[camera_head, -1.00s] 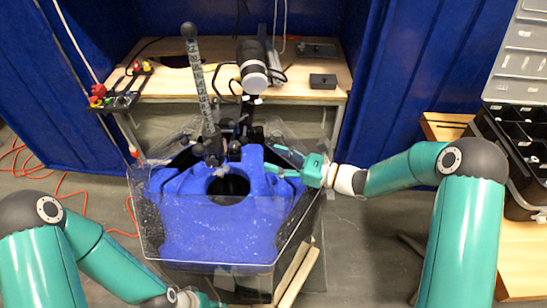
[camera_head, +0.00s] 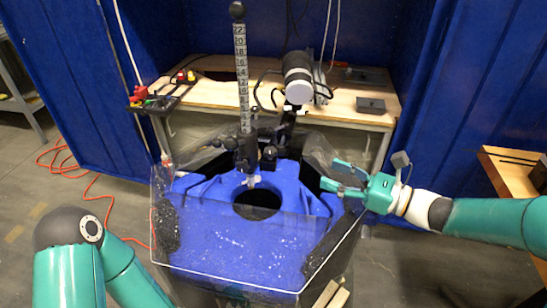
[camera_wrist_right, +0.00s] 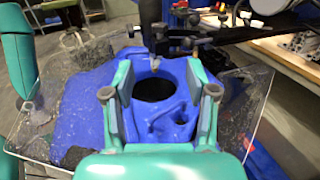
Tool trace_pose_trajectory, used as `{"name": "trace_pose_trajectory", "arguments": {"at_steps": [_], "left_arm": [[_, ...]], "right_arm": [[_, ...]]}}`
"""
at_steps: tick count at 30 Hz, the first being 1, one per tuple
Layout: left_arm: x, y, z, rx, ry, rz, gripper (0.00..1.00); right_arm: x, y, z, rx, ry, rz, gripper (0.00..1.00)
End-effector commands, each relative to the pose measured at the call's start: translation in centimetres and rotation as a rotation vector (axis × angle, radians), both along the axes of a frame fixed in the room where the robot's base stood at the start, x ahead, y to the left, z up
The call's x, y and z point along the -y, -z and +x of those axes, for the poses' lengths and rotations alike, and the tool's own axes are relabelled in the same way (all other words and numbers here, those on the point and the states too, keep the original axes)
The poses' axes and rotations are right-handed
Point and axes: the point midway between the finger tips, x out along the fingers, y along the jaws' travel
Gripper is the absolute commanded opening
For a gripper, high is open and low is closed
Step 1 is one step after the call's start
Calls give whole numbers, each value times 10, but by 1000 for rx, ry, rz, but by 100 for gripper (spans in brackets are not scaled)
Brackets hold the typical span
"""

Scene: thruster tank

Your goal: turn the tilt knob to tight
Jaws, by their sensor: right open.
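Dark round knobs (camera_head: 269,152) sit on the black clamp mount at the foot of the upright ruler post (camera_head: 241,80). I cannot tell which one is the tilt knob, nor how tight it is. The mount (camera_wrist_right: 185,38) also shows in the right wrist view, beyond the fingertips. My right gripper (camera_head: 331,177) is open and empty, right of the mount and apart from it, over the right side of the blue float (camera_head: 205,225). In the right wrist view its spread fingers (camera_wrist_right: 158,72) flank the float's round hole. My left gripper is out of view.
The clear tank wall (camera_head: 225,279) surrounds the float. A white and black cylinder (camera_head: 299,80) stands behind the mount. The wooden bench (camera_head: 345,105) at the back holds a small black box (camera_head: 370,105). Orange cable (camera_head: 88,195) lies on the floor at left.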

Motion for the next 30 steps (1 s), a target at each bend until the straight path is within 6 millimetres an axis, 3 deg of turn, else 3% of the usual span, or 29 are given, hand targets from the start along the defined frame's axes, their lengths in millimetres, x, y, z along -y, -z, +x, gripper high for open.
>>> {"name": "trace_pose_trajectory", "arguments": {"at_steps": [18, 24, 30], "left_arm": [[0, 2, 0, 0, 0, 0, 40], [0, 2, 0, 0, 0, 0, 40], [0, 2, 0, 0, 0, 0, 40]], "right_arm": [[-106, 0, 62, -1, -4, -1, 57], [-129, 0, 76, 0, -2, -1, 57], [-136, 0, 80, 0, -1, 0, 57]]}}
